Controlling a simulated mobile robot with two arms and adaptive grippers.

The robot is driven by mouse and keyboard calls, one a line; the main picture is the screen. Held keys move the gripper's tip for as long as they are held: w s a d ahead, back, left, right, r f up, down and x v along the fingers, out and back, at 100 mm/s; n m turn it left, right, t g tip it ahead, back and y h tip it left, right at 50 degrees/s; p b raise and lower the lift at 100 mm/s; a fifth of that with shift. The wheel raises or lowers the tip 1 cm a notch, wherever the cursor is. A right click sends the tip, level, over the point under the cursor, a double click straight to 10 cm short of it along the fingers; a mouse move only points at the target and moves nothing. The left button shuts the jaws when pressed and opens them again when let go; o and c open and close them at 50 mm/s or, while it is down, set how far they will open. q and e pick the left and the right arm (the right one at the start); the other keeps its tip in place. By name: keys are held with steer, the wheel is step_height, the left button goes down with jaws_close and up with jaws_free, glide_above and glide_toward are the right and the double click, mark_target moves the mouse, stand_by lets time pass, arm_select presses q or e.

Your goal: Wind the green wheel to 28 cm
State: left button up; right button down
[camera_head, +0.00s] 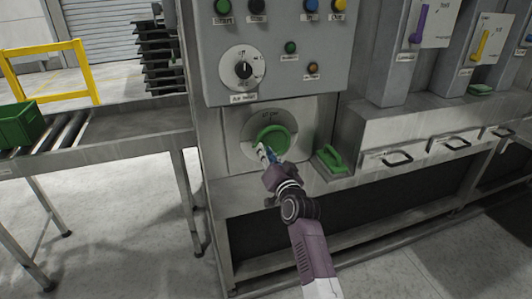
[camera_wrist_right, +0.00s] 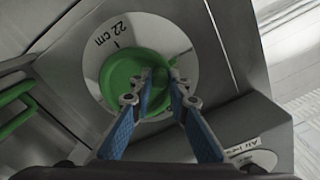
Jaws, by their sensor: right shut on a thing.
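The green wheel (camera_head: 272,139) is mounted on a pale round plate (camera_head: 248,125) low on the front of the grey cabinet. In the right wrist view the wheel (camera_wrist_right: 122,72) fills the middle of the plate, which reads "22 cm" above a short black mark. My right gripper (camera_head: 265,154) reaches the lower left of the wheel in the head view. My left gripper is not in view.
Above the wheel is a control panel with a black "Air heat" knob (camera_head: 243,70) and several coloured buttons. A green handle (camera_head: 329,158) sits just right of the wheel. A roller conveyor (camera_head: 130,132) with a green crate (camera_head: 18,125) stands left; drawer handles (camera_head: 397,159) line the right.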

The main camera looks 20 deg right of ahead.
steer(key=shift+r, duration=0.5)
steer(key=c, duration=1.8)
jaws_free()
steer(key=shift+a+f, duration=0.1)
steer(key=shift+c, duration=0.2)
steer(key=shift+f, duration=0.15)
steer(key=shift+s+f, duration=0.1)
steer(key=s, duration=1.1)
steer(key=shift+s, duration=0.4)
